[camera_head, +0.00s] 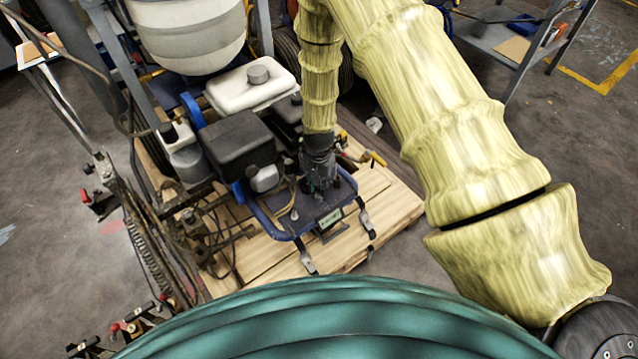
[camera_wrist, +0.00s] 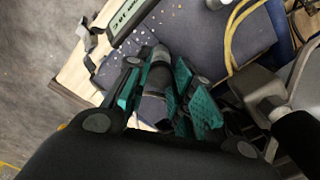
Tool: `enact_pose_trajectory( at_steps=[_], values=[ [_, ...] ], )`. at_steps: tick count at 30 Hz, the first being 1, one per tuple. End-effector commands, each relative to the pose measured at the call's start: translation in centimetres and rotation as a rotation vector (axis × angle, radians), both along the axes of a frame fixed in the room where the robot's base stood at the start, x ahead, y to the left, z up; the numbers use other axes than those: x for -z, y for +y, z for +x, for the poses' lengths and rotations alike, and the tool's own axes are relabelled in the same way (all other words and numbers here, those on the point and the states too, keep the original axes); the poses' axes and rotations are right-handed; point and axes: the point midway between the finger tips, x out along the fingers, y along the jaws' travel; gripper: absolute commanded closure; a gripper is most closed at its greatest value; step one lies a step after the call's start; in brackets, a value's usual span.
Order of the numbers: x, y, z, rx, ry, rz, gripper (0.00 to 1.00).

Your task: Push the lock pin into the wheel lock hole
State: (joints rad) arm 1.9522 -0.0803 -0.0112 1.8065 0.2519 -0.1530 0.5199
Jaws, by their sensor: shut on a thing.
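My gripper (camera_head: 318,188) is low over the blue-framed platform (camera_head: 285,232) of the line striper in the head view. In the wrist view, my gripper (camera_wrist: 165,92) has its teal finger pads closed around a dark, short cylindrical piece (camera_wrist: 156,72) with a lighter grey end. The piece may be the lock pin, but its full shape is hidden by the fingers. It lies close over the speckled blue-grey platform surface; I cannot tell whether it touches. I cannot make out the wheel lock hole in either view.
The striper's black engine box (camera_head: 238,145) and white tank (camera_head: 250,86) stand left of my gripper. Yellow cable (camera_wrist: 236,40) runs close by in the wrist view. A wooden pallet (camera_head: 375,205) lies underneath. A grey workbench (camera_head: 490,38) stands at upper right, with open floor before it.

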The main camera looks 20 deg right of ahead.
Motion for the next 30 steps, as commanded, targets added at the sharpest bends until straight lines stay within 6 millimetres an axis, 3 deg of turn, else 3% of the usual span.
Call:
enact_pose_trajectory(
  at_steps=[30],
  values=[
    [1.2, 0.0, 0.0, 0.000, 0.000, 0.000, 0.97]
  ],
)
